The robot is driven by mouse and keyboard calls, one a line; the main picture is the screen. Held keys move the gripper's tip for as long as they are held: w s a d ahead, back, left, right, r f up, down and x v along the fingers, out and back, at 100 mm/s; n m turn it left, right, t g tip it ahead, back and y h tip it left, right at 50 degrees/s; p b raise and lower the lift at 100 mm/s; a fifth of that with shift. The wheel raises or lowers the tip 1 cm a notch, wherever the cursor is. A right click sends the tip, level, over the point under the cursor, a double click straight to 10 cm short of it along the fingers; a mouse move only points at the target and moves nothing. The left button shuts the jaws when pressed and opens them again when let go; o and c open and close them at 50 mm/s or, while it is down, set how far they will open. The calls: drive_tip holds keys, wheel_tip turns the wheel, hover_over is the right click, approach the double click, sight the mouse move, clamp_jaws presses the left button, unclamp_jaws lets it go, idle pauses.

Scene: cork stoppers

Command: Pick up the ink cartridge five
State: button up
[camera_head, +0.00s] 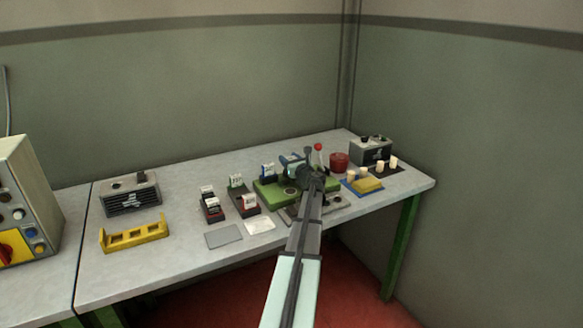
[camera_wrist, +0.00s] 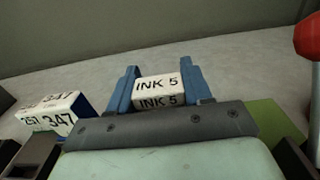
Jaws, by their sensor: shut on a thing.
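The ink cartridge five (camera_wrist: 158,84) is a white block marked "INK 5" in black on two faces in the wrist view. My gripper (camera_wrist: 160,70) has blue fingers, one on each side of the cartridge, and is shut on it. In the head view my gripper (camera_head: 291,160) is over the back of the green machine base, and the held cartridge cannot be made out there. The cartridge's lower part is hidden behind the grey bar of my gripper.
A blue and white cartridge marked "347" (camera_wrist: 58,116) stands left of my gripper. A red-knobbed lever (camera_head: 318,147) and a red pot (camera_head: 339,161) are close on the right. Dark holders (camera_head: 212,210) with labelled cartridges stand left. A yellow rack (camera_head: 133,236) is far left.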

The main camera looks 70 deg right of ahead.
drive_tip(key=shift+c, duration=1)
